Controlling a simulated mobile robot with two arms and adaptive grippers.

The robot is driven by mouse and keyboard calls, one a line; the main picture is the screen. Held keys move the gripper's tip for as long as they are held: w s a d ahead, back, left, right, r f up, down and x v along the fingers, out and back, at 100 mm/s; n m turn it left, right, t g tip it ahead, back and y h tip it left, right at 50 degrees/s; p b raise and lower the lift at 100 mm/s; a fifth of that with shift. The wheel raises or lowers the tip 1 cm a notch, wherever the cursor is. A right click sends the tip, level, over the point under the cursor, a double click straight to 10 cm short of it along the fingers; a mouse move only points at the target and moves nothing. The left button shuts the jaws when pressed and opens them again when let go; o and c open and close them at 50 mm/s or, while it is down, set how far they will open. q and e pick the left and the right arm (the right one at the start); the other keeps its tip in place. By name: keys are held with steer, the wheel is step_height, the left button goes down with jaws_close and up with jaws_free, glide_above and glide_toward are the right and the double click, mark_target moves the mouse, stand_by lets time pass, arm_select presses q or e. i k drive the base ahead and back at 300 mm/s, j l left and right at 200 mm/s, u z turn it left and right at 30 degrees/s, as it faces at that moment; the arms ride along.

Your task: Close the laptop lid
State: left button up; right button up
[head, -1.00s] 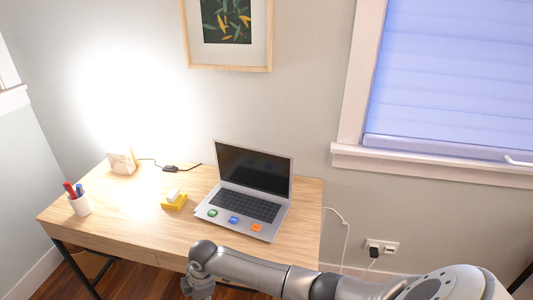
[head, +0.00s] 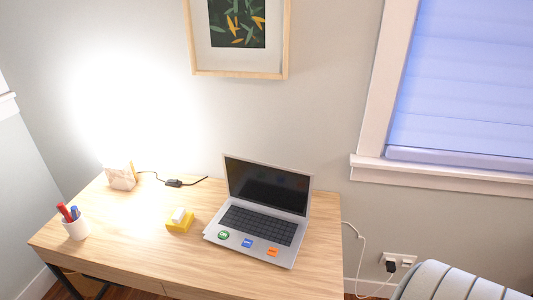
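The laptop (head: 254,233) stands open on the wooden desk, right of the desk's middle. Its dark screen lid (head: 268,187) is raised and leans back a little toward the wall. The keyboard faces the near side, with green, blue and orange stickers on the palm rest. Neither of my grippers shows in the head view.
The desk (head: 130,240) also holds a white cup with pens (head: 75,228), a yellow block with a white piece (head: 180,221), a glowing lamp (head: 121,176) and a black cord switch (head: 174,183). The desk surface right of the laptop is clear.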

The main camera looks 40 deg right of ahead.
mark_target(275, 188)
steer(key=i+z, duration=0.65)
steer(key=z, duration=0.2)
steer(key=i+l+z, duration=0.15)
steer(key=z, duration=0.3)
steer(key=i+z, duration=0.45)
steer(key=k, duration=0.3)
